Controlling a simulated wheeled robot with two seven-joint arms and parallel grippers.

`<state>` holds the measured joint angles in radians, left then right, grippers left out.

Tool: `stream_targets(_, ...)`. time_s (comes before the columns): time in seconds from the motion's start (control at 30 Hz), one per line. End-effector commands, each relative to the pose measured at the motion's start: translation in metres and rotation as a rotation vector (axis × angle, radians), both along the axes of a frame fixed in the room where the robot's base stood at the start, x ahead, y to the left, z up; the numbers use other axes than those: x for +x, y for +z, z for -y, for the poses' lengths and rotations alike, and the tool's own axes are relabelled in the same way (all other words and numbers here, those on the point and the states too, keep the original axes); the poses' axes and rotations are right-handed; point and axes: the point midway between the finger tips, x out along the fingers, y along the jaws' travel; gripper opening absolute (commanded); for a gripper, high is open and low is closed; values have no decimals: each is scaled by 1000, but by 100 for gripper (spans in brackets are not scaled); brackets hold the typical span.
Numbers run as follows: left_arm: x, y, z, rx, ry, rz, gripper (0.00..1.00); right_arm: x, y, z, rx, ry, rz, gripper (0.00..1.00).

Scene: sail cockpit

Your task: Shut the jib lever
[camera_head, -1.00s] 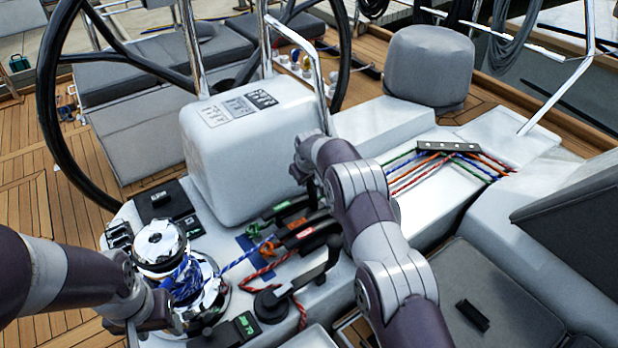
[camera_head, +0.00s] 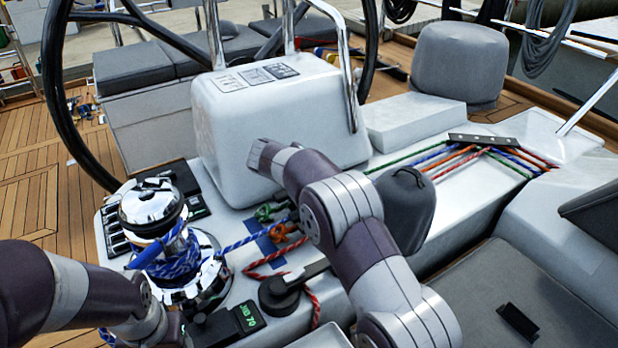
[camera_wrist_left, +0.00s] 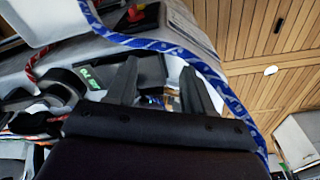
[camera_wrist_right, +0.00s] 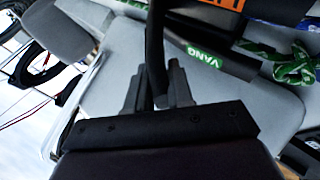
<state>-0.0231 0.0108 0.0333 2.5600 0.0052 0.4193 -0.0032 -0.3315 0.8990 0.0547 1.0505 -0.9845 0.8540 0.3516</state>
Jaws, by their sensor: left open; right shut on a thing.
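Dark clutch levers sit by the coloured rope ends (camera_head: 275,232), mostly hidden by my right arm in the head view. In the right wrist view, a black lever with a green VANG label (camera_wrist_right: 205,58) lies flat, and a lever with an orange label (camera_wrist_right: 228,4) is beyond it. My right gripper (camera_wrist_right: 160,95) is shut on a narrow dark lever (camera_wrist_right: 155,35) that runs up out of the picture. No jib label is readable. My left gripper (camera_wrist_left: 158,82) is open beside a blue rope (camera_wrist_left: 165,48), with nothing seen between its fingers.
A chrome winch (camera_head: 152,212) wound with blue rope stands near my left arm. The white console (camera_head: 275,110) and black steering wheel (camera_head: 60,100) are behind. A winch handle (camera_head: 285,290) lies in front. A dark grey rounded form (camera_head: 405,210) shows beside my right arm.

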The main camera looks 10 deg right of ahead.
Motion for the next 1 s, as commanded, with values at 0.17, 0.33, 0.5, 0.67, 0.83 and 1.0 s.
stream_targets(0.17, 0, -4, 0, 0, 0, 0, 52, -1, -1, -1, -11, -3, 3, 0)
stream_targets(0.33, 0, -4, 0, 0, 0, 0, 52, -1, -1, 0, -12, -2, 2, 0)
stream_targets(0.5, 0, -4, 0, 0, 0, 0, 52, -1, -1, 0, -12, -2, 2, 38)
stream_targets(0.67, 0, -4, 0, 0, 0, 0, 52, -1, -1, 0, -12, -1, 3, 43)
stream_targets(0.83, 0, -4, 0, 0, 0, 0, 52, -2, 1, -2, -12, 0, 4, 43)
stream_targets(1.0, 0, -5, 0, 0, 0, 0, 52, -20, 21, -16, -11, 2, 5, 43)
